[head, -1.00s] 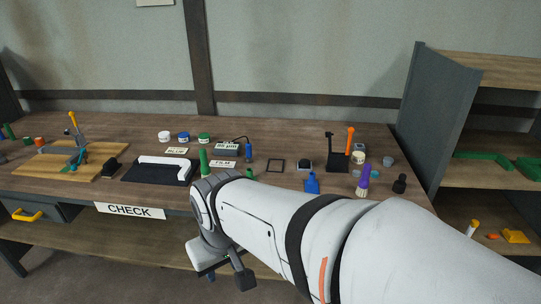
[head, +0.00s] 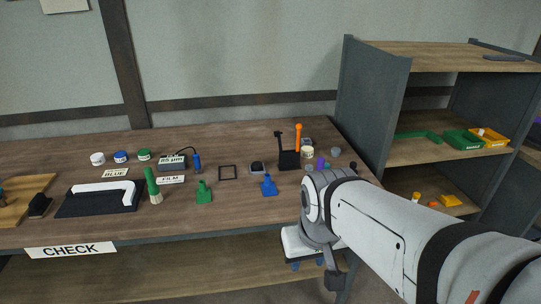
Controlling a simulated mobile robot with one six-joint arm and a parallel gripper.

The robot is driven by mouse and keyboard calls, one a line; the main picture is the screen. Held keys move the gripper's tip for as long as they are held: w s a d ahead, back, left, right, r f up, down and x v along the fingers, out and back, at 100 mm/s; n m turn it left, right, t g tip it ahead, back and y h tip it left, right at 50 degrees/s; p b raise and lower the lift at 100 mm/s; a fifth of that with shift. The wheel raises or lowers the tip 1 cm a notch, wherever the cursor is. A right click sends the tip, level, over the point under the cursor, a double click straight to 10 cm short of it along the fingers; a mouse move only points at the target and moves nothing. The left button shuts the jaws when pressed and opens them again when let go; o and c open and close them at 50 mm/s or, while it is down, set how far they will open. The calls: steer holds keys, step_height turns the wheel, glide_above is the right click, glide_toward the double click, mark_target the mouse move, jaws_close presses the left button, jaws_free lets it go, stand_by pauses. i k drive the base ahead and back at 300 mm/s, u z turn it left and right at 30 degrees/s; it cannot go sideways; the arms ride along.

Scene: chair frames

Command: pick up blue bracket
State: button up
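A flat blue piece (head: 268,186) with a narrow neck and wider base lies on the bench, right of the middle; I cannot tell if it is the blue bracket. No other thing in view is clearly a bracket. My gripper (head: 308,264) hangs below my wrist at the bench's front edge, low in the head view and to the right of the blue piece, apart from it. Small dark blue bits show at its lower end; I cannot tell if they are fingertips or something held. Its opening is not clear.
A black holder (head: 289,160) with an orange-handled tool stands behind the blue piece. Shelves (head: 376,105) with green and yellow trays rise at the right. A CHECK sign (head: 70,250) is on the bench front.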

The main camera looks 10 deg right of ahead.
mark_target(268, 187)
steer(key=i, duration=1)
steer(key=z, duration=0.05)
